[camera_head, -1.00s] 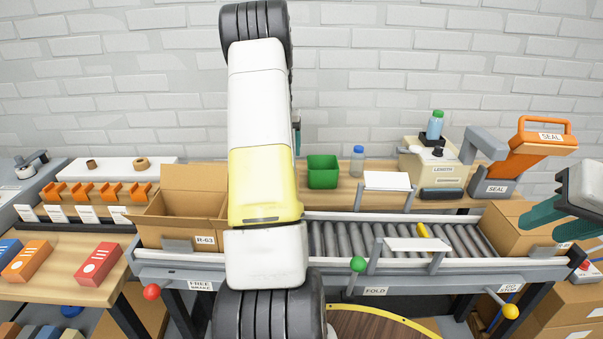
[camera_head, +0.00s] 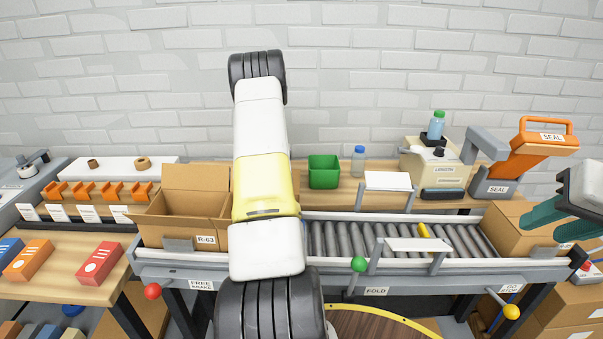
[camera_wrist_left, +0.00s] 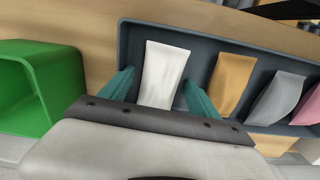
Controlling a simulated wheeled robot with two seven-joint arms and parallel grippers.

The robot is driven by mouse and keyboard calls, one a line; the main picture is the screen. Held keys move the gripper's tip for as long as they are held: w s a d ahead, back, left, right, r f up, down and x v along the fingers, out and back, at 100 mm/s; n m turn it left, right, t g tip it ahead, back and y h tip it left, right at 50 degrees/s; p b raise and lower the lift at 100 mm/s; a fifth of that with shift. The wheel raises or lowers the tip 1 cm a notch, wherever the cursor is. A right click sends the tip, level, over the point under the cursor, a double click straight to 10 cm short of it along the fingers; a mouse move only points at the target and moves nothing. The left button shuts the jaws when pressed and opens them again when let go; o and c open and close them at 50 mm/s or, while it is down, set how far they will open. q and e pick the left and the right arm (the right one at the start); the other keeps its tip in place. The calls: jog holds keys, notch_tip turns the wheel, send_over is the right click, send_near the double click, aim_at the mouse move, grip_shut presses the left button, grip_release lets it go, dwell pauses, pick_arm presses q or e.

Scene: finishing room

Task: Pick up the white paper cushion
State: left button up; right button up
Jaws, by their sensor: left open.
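The white paper cushion (camera_wrist_left: 163,76) stands in a dark grey tray (camera_wrist_left: 200,40) in the left wrist view. My left gripper (camera_wrist_left: 155,88) is open, with one teal finger on each side of the cushion's lower part. I cannot tell whether the fingers touch it. In the head view my left arm crosses the middle, and its gripper and the cushion are hidden.
A tan cushion (camera_wrist_left: 234,84), a grey one (camera_wrist_left: 277,98) and a pink one (camera_wrist_left: 309,105) stand in the same tray to the right. A green bin (camera_wrist_left: 38,88) is close on the left. A roller conveyor (camera_head: 340,238) and an open carton (camera_head: 165,228) are in front.

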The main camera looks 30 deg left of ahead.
pick_arm(q)
jog(key=c, duration=1.4)
